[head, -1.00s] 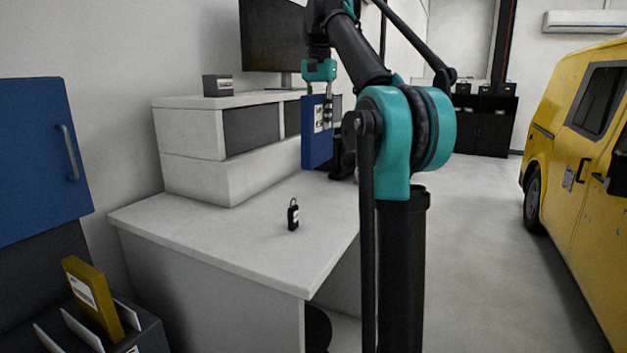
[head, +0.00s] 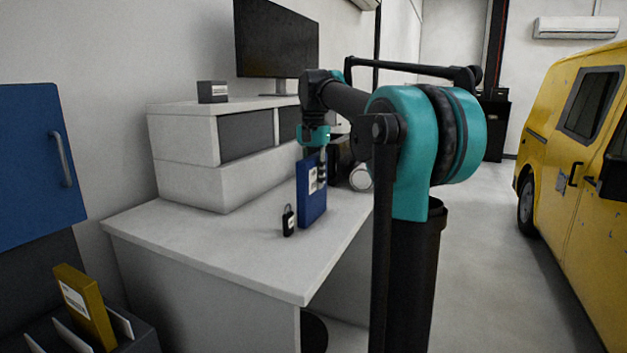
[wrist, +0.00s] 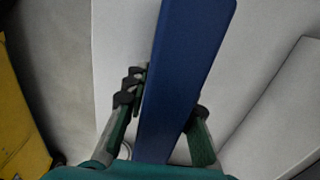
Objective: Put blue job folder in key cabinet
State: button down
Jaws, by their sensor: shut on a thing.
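The blue job folder (head: 312,196) is upright in my gripper (head: 320,167), with a white label on its face. Its lower end is at or just above the white desk, beside a small black padlock-like item (head: 288,221); I cannot tell if it touches the desk. In the wrist view the blue folder (wrist: 185,60) runs between the two fingers of my gripper (wrist: 165,102), which are shut on it. A blue cabinet front (head: 30,150) with a grey handle is at the far left; it may be the key cabinet. Its inside is not visible.
The white desk (head: 240,255) has free room at its front. A drawer unit (head: 185,135) with a small dark box (head: 212,92) and a monitor (head: 275,45) stands behind. A yellow folder (head: 85,305) sits in a rack at lower left. A yellow van (head: 580,150) stands right.

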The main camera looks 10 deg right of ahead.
jog(key=shift+f, duration=0.2)
jog(key=c, duration=1.3)
grip_release()
jog(key=shift+o, duration=0.2)
